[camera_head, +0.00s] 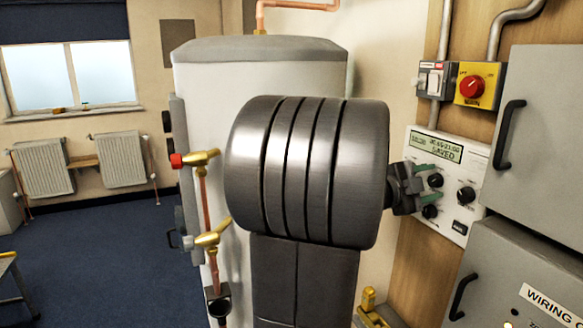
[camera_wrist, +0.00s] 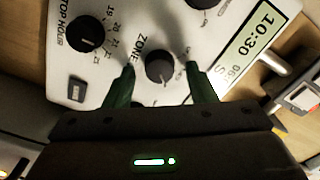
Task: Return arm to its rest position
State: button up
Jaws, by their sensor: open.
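My gripper (camera_head: 430,189) is at the right in the head view, close in front of a white controller panel (camera_head: 455,222). In the wrist view my gripper (camera_wrist: 160,72) has its two green fingers apart, one on each side of the black ZONE knob (camera_wrist: 160,67). I cannot tell whether they touch it. The panel's display (camera_head: 448,149) reads SAVED under a time range. My large grey arm link fills the middle of the head view and hides what is behind it.
A yellow switch box with a red knob (camera_head: 472,87) is above the panel. Grey cabinets (camera_head: 545,130) with black handles are close on the right. A white cylinder tank (camera_head: 260,70) stands behind my arm, with copper pipe and brass valves (camera_head: 208,239) at its left. Open blue floor (camera_head: 100,260) is at left.

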jog(key=n+p, duration=0.2)
jog(key=n, duration=0.4)
jog(key=shift+w+r+p, duration=0.1)
jog(key=shift+r+p, duration=0.05)
jog(key=shift+p, duration=0.2)
jog(key=n+p, duration=0.1)
jog(key=n, duration=0.3)
jog(key=shift+n, duration=0.4)
jog(key=shift+a, duration=0.1)
